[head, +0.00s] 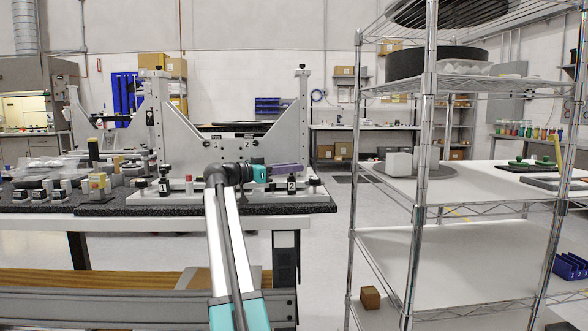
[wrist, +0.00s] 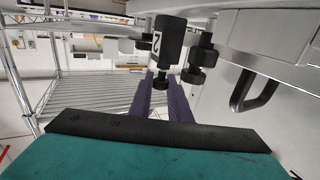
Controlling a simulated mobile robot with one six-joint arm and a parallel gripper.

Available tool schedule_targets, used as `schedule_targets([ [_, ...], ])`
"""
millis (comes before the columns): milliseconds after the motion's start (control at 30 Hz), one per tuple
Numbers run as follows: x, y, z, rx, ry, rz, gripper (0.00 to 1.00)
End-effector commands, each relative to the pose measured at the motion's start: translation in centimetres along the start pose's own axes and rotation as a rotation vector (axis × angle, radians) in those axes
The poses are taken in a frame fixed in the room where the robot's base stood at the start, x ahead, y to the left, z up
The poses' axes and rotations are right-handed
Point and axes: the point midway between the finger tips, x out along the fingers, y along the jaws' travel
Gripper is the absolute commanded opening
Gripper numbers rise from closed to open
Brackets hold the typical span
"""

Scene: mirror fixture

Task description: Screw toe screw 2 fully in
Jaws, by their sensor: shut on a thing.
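My gripper (head: 297,169) is in front of the mirror fixture (head: 232,143), at its right toe block. In the wrist view its two purple fingers (wrist: 161,100) reach forward and are shut on the black knob of toe screw 2 (wrist: 158,90). The black block labelled 2 (wrist: 167,42) is right beside the screw; it also shows just below the fingers in the head view (head: 291,187). The screw's thread is hidden, so its depth cannot be told. The block labelled 1 (head: 164,187) stands to the left, apart from my gripper.
Another black knobbed part (wrist: 203,55) stands close to the right of block 2 in the wrist view. A dark handle (wrist: 256,95) is farther right. The fixture's table (head: 180,215) has a black edge. A wire shelf rack (head: 420,190) stands to the right, with open floor between.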

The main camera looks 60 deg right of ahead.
Motion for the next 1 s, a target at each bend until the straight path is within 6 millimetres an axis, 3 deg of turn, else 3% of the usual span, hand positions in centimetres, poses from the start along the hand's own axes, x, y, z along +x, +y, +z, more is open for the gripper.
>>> schedule_targets([
  [33,-0.3,-0.3,-0.2,0.001,0.004,-0.011,0.2],
  [133,-0.3,-0.3,-0.2,0.001,0.004,-0.009,0.35],
  [567,-0.5,-0.1,-0.1,0.0,0.002,-0.004,0.35],
  [767,-2.2,-0.1,-0.2,0.0,0.002,-0.005,0.35],
  [1000,-5.7,-0.1,-0.2,0.001,0.002,-0.007,0.35],
])
